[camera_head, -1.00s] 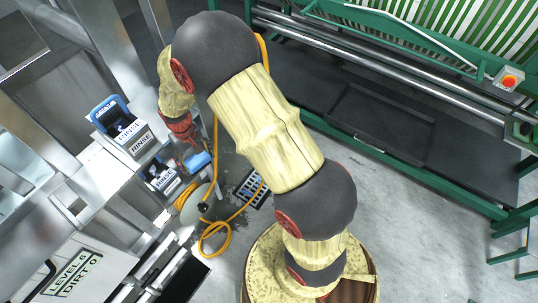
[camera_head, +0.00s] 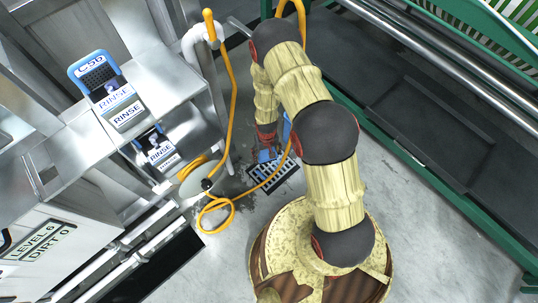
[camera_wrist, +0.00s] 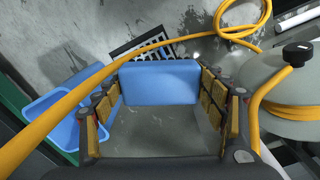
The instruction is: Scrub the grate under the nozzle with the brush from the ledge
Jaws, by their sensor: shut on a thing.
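My gripper (camera_head: 267,147) points down close over the dark floor grate (camera_head: 284,180). It is shut on a blue block, the brush (camera_wrist: 160,82), which sits between the fingertips in the wrist view. The brush also shows below my gripper in the head view (camera_head: 266,156); its bristles are hidden, and I cannot tell whether it touches the grate. In the wrist view, the slotted grate (camera_wrist: 125,46) shows just beyond the brush, partly covered by it. I cannot make out the nozzle for certain.
An orange hose (camera_head: 229,110) hangs down and coils on the floor, crossing the grate; it also crosses the wrist view (camera_wrist: 60,110). A blue tray (camera_wrist: 68,128) lies beside my gripper. Rinse containers (camera_head: 115,103) stand on steel shelves at left. A green-framed machine (camera_head: 400,165) stands right.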

